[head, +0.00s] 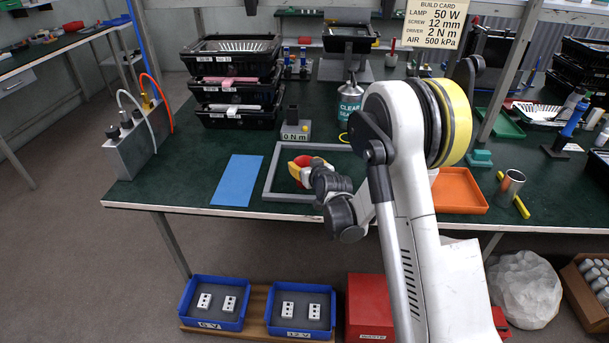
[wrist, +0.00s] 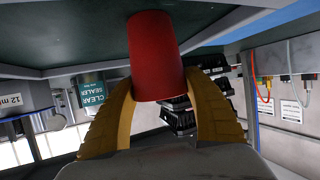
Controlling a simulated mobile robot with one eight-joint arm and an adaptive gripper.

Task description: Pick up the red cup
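The red cup (wrist: 155,55) shows large in the wrist view, between the two yellow fingers of my gripper (wrist: 158,82). A finger lies against each side of the cup, with no clear gap, so the gripper looks shut on it. In the head view only a small red part of the cup (head: 302,160) shows between the yellow fingers of my gripper (head: 304,170). It is over the grey-framed area at the front of the green bench. My wrist hides part of it. I cannot tell whether the cup touches the bench.
A grey frame (head: 268,178) surrounds the spot. A blue mat (head: 237,180) lies left, an orange tray (head: 459,190) right, with a metal cup (head: 511,186) beyond it. A grey block marked 0 N m (head: 296,131) and a sealer bottle (head: 350,103) stand behind. Stacked black trays (head: 232,95) stand back left.

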